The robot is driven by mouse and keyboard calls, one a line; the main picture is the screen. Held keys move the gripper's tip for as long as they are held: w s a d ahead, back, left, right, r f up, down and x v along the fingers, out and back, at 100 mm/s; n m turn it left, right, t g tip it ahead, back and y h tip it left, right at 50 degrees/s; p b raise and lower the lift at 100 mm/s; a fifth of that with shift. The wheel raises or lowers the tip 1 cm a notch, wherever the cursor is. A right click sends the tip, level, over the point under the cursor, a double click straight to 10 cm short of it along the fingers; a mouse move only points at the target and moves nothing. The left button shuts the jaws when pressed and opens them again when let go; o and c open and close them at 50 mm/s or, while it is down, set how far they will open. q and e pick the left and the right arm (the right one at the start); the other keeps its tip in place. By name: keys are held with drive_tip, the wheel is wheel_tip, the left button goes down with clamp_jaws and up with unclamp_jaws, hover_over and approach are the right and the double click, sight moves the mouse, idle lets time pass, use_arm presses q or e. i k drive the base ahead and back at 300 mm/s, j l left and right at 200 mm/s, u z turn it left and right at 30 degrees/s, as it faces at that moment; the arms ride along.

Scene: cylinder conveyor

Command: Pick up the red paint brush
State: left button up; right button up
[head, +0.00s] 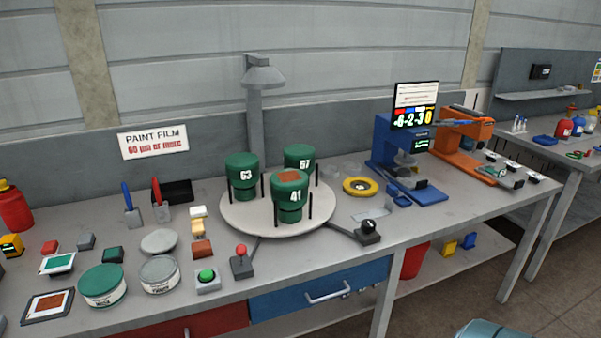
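A red-handled tool (156,190), which looks like the red paint brush, stands upright toward the back left of the workbench. Its grey lower part touches or stands in front of a small dark box (178,191); I cannot tell which. A similar blue-handled tool (127,197) stands just to its left. Neither of my grippers is in view, and nothing is seen holding the red tool.
A round turntable (243,220) with three green cylinders stands to the right. A red bottle (14,207) is at the far left.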

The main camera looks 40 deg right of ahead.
sight(157, 192)
drive_tip(key=z, duration=1.35)
drive_tip(key=i+j, duration=1)
drive_tip(key=i, duration=0.2)
drive_tip(key=i+j, duration=0.5)
drive_tip(key=i+u, duration=0.05)
